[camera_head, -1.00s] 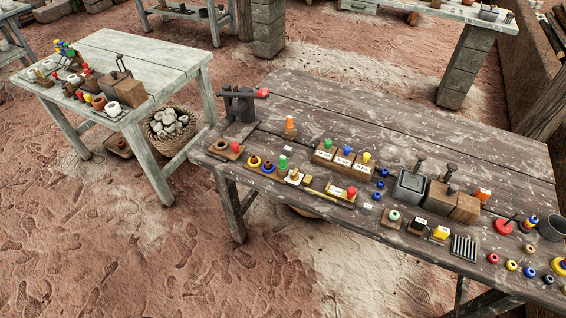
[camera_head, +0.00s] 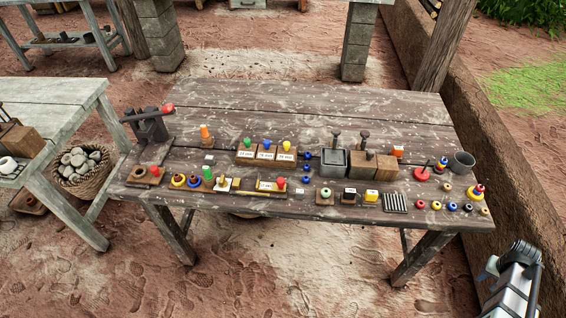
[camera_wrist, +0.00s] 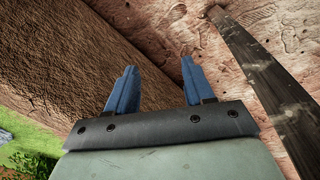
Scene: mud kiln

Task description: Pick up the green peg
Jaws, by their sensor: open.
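A green-topped peg (camera_head: 247,144) stands upright at the left end of a row of labelled wooden blocks on the dark plank table, beside a blue-topped peg (camera_head: 267,145) and a yellow-topped peg (camera_head: 286,146). A separate green upright piece (camera_head: 207,173) stands nearer the front left, by the ringed pieces. My gripper (camera_wrist: 156,78) shows in the wrist view with two blue fingers apart and nothing between them. It is away from the pegs, none of which shows in that view. Part of my arm shows at the lower right of the head view.
The dark table (camera_head: 290,103) has a bare back half. A grey box (camera_head: 333,163) and wooden blocks with upright handles stand right of the pegs. A black stand with a red-ended lever (camera_head: 168,108) is at left. A mud wall (camera_head: 470,135) runs along the right.

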